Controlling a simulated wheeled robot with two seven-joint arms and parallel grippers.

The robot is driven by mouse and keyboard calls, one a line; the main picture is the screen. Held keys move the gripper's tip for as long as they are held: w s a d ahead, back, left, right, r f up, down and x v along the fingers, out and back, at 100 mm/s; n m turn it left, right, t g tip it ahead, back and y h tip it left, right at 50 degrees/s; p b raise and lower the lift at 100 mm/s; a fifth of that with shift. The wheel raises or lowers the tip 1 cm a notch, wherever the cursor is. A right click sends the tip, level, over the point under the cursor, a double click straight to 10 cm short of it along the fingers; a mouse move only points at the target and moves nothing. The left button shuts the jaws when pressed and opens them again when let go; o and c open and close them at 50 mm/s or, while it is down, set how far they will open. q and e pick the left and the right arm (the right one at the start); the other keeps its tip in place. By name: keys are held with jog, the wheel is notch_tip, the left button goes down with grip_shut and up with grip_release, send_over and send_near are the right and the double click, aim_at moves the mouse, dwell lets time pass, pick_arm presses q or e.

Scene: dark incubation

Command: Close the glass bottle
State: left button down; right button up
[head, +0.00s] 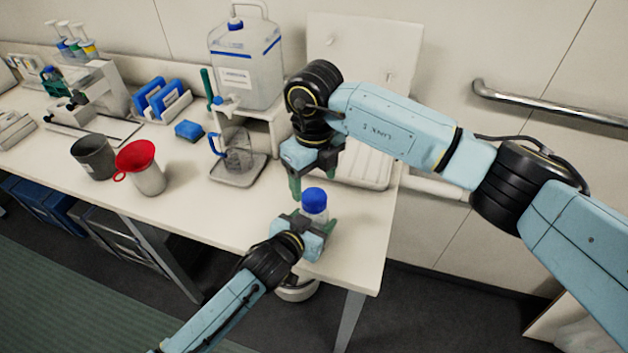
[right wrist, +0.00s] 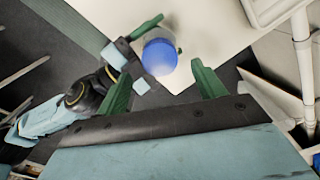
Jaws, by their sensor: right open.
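The glass bottle (head: 317,217) stands upright near the table's front right corner, mostly hidden by my left gripper. A blue cap (head: 314,197) sits on its mouth; I cannot tell whether it is screwed tight. The cap also shows from above in the right wrist view (right wrist: 159,57). My left gripper (head: 312,224) has its green fingers on either side of the bottle's body and is shut on it. My right gripper (head: 306,184) is open just above and behind the cap, pointing down. In the right wrist view, the cap appears between and beyond its spread fingertips (right wrist: 160,76).
A drying rack (head: 358,176) is behind the bottle. A glass jug (head: 237,150) on a tray and a large water container (head: 244,65) are left of it. A red funnel (head: 136,155) and grey cup (head: 94,157) stand further left. The table's front edge is close.

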aim_at(314, 197)
pick_arm(q)
jog(key=shift+f, duration=0.1)
pick_arm(e)
jog(key=shift+c, duration=0.9)
notch_tip(314, 197, up, 4)
jog(key=shift+f+n, duration=0.25)
jog(key=shift+n, duration=0.55)
jog(key=shift+c, duration=0.5)
jog(key=shift+f, duration=0.15)
jog(key=shift+f, duration=3.9)
jog(key=shift+c, duration=0.5)
jog(key=c, duration=0.7)
jog(key=o, duration=1.2)
jog(key=shift+c, duration=0.2)
